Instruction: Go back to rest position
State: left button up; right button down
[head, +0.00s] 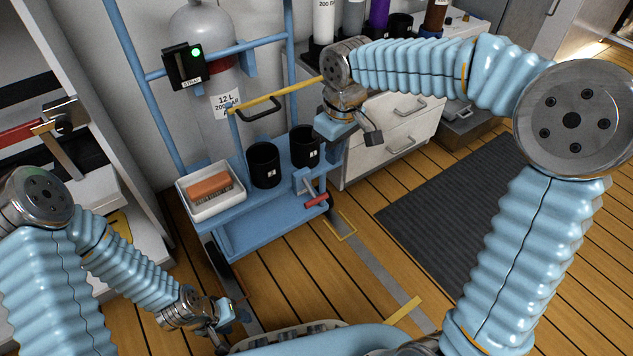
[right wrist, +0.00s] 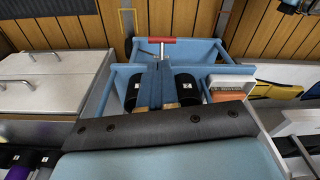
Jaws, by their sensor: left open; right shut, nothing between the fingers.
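My left gripper (head: 225,318) hangs low at the lower left of the head view, over the floor. Its jaws are open, and no object shows in them. My right gripper (head: 329,128) is above the right side of the blue cart, near its black cups; its fingertips are hard to make out in the head view. In the right wrist view its fingers (right wrist: 160,75) are together and empty, pointing toward the cart between the two cups. Both arms are bent, the right one raised and reaching across from the right.
The blue cart (head: 262,232) carries a grey cylinder (head: 215,130), a white tray (head: 220,205) with an orange block, and two black cups (head: 263,166). White drawers (head: 410,140) stand behind my right gripper. A dark mat (head: 460,215) covers open floor at right. A shelf unit is at left.

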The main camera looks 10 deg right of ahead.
dwell(0.4)
jog(key=s+a+f+m+y+p, duration=0.1)
jog(key=a+f+y+p, duration=0.2)
jog(key=f, duration=0.5)
jog(key=s+a+f+m+p, duration=0.2)
jog(key=s+f+m+p, duration=0.5)
jog(key=s+f, duration=0.8)
jog(key=shift+s+f+y+p, duration=0.3)
jog(key=shift+s+p, duration=0.45)
jog(key=shift+p, duration=0.2)
jog(key=shift+a, duration=0.1)
